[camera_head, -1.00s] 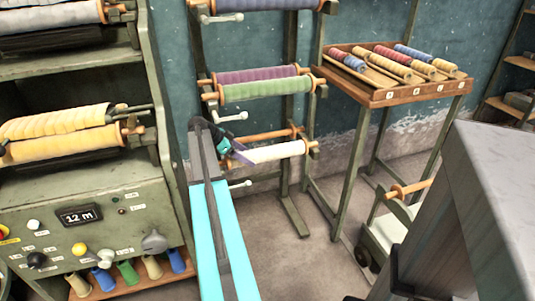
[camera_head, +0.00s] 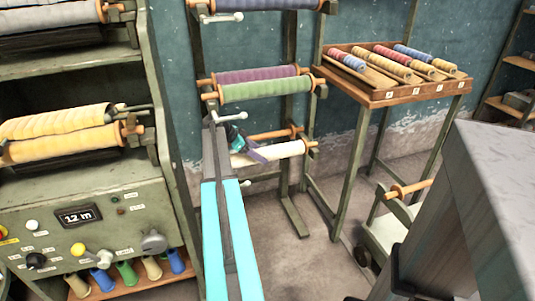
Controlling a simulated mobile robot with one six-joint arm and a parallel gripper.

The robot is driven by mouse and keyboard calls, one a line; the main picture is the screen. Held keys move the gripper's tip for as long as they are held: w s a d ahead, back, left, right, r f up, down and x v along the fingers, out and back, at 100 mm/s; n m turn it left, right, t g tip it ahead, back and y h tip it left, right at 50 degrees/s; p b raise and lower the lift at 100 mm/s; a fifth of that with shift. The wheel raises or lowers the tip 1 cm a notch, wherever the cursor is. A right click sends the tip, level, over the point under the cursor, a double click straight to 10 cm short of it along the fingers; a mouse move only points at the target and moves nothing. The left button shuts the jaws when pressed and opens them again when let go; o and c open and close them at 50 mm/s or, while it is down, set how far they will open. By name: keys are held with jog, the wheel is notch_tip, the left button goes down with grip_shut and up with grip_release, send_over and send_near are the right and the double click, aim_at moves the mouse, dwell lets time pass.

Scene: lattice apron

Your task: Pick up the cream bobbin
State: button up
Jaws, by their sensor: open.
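A cream bobbin (camera_head: 278,151) with a wooden core lies across the lowest level of the rack, in the middle of the head view. Its right core end sticks out clear. My gripper (camera_head: 249,149) is at its left end and covers that end. The jaws are open, small and partly hidden by my own arm. I cannot tell whether they touch the bobbin. Another cream bobbin (camera_head: 152,268) stands in the row under the machine at left.
Purple (camera_head: 256,75) and green (camera_head: 265,90) rolls hang on the rack just above. A bare wooden rod (camera_head: 272,135) lies behind the cream bobbin. A tray table (camera_head: 425,93) with small bobbins stands at right. A grey block (camera_head: 480,200) fills the right foreground. The floor between is clear.

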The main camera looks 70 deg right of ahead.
jog(key=shift+s+d+f, duration=0.1)
jog(key=shift+s+d, duration=0.6)
jog(key=shift+s, duration=0.1)
jog(key=shift+s+d+f, duration=0.15)
jog(key=shift+s+f, duration=0.05)
jog(key=shift+f, duration=0.1)
jog(key=c, duration=1.5)
jog(key=shift+r, duration=0.2)
